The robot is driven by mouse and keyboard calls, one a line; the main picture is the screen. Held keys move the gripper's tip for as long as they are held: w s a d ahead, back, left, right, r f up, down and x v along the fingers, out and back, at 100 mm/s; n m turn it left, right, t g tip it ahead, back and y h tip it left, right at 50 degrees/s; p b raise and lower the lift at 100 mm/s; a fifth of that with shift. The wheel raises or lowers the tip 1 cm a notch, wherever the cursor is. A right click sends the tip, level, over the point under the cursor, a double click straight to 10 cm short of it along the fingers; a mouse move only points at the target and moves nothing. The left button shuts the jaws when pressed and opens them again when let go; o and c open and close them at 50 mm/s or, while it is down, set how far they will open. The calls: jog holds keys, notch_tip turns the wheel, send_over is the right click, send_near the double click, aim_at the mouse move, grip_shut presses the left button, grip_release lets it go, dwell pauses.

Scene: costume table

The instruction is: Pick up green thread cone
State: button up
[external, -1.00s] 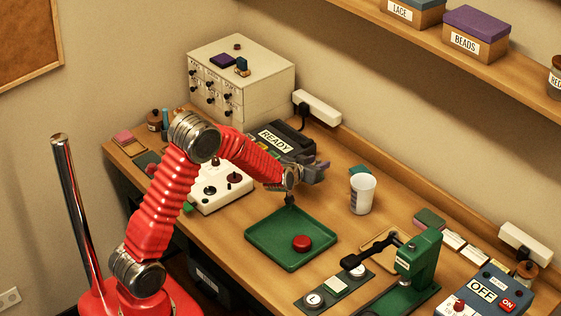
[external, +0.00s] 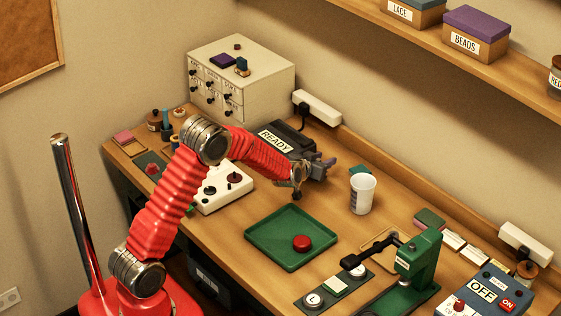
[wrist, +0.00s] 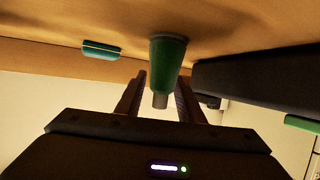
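The green thread cone (wrist: 168,55) shows in the wrist view, with its narrow grey tip toward me and its wide end at the wooden table. The tip is between the two fingers of my gripper (wrist: 161,85), with a visible gap on each side. My gripper is open and holds nothing. In the external view my gripper (external: 313,178) is low over the table, between the READY device and the white cup. I cannot make out the cone in that view; the gripper seems to hide it.
A white cup (external: 362,194) stands right of my gripper, with a teal block (wrist: 101,50) behind it. The dark READY device (external: 281,142) is close on the left. A green tray (external: 268,245) with a red disc (external: 301,243) lies in front.

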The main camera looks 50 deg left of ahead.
dwell(0.5)
grip_shut()
